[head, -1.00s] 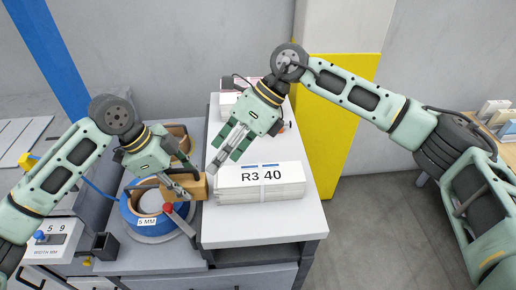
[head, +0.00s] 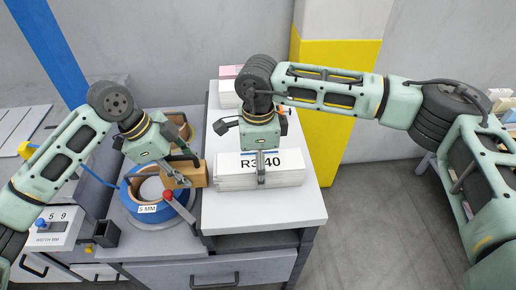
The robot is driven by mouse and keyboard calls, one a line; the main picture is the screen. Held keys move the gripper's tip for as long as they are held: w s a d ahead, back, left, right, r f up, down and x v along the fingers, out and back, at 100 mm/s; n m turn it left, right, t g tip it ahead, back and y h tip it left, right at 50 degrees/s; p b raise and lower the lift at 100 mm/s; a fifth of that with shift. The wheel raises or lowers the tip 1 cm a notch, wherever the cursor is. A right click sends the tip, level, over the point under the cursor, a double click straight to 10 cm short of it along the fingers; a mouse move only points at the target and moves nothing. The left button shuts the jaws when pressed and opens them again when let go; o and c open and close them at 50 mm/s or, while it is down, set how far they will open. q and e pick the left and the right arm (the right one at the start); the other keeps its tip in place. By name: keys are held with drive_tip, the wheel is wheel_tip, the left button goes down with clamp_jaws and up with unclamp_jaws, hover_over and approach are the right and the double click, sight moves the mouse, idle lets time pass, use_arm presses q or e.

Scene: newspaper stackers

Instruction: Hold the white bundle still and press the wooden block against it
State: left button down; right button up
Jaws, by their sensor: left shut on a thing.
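The white bundle (head: 232,177) lies on the light tabletop, a stack of paper with a label reading R3 40. The wooden block (head: 197,174) is a small tan block just left of the bundle, with a narrow gap visible between them. My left gripper (head: 180,174) is shut on the wooden block. My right gripper (head: 261,172) is over the bundle, pointing down, with its grey finger across the label and front face. Whether its fingers are apart, and whether they touch the bundle, I cannot tell.
A blue tape roll (head: 136,207) marked 5 MM and a red-knobbed lever (head: 168,196) are by my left gripper. Another paper stack (head: 228,95) lies at the back of the tabletop (head: 265,212). The tabletop's front is clear. A yellow panel (head: 341,110) stands behind right.

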sight(193, 167)
drive_tip(key=shift+f, duration=1.35)
drive_tip(key=shift+c, duration=0.3)
clamp_jaws()
use_arm(q)
drive_tip(key=shift+d, duration=1.5)
drive_tip(key=shift+s+d, duration=0.1)
drive_tip(key=shift+d, duration=0.2)
use_arm(e)
drive_tip(key=shift+a, duration=0.2)
idle(0.7)
use_arm(q)
drive_tip(key=shift+a, duration=0.2)
drive_tip(key=shift+a, duration=1.75)
use_arm(e)
drive_tip(key=shift+d, duration=0.1)
